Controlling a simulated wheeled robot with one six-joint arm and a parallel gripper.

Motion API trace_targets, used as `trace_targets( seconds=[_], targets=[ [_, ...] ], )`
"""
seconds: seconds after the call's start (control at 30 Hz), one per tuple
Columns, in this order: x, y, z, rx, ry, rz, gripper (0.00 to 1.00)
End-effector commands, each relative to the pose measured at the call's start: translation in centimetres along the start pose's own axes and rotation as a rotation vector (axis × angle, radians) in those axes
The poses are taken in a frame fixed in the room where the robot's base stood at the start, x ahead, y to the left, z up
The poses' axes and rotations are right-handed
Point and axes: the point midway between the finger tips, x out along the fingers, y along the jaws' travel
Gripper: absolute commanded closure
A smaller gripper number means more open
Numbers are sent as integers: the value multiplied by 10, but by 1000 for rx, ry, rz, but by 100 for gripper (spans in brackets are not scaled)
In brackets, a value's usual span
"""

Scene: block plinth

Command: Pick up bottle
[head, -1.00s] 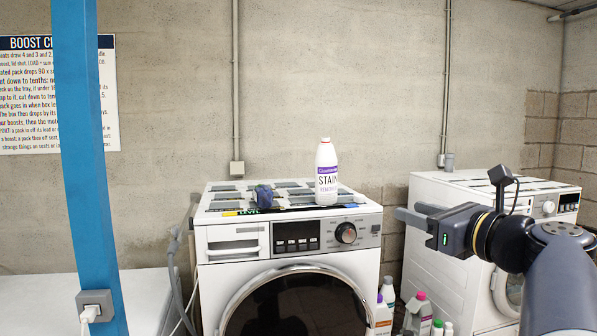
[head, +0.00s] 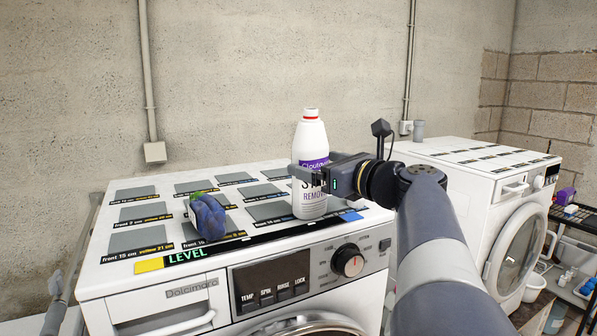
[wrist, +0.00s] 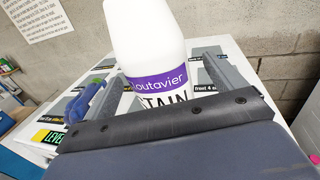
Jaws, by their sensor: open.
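The white stain remover bottle (head: 311,144) with a purple label stands upright on top of the front washing machine (head: 115,257). My gripper (head: 312,171) is at the bottle's label height, reaching in from the right. Its jaws are open, with the bottle between or just ahead of the fingers. In the wrist view the bottle (wrist: 146,35) fills the space between the two fingers, one on each side. I cannot tell whether either finger touches it. The bottle's lower label is partly hidden by my gripper.
A blue and green lump (head: 208,216) sits on a grey pad left of the bottle; it also shows in the wrist view (wrist: 88,98). Marked grey pads cover the machine top. A second washing machine (head: 478,190) stands at the right. The wall (head: 250,70) is behind.

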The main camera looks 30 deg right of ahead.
Motion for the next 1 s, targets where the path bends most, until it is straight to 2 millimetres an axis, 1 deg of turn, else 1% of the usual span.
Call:
trace_targets(
  seconds=[0.03, 0.2, 0.3, 0.57, 1.0],
  targets=[
    [8, 3, 1, 1, 0, 5, 10],
    [32, 5, 0, 1, 0, 4, 10],
    [40, 4, -1, 1, 0, 2, 10],
    [42, 4, -2, 0, 0, 0, 10],
    [42, 4, -2, 0, 0, 0, 45]
  ],
)
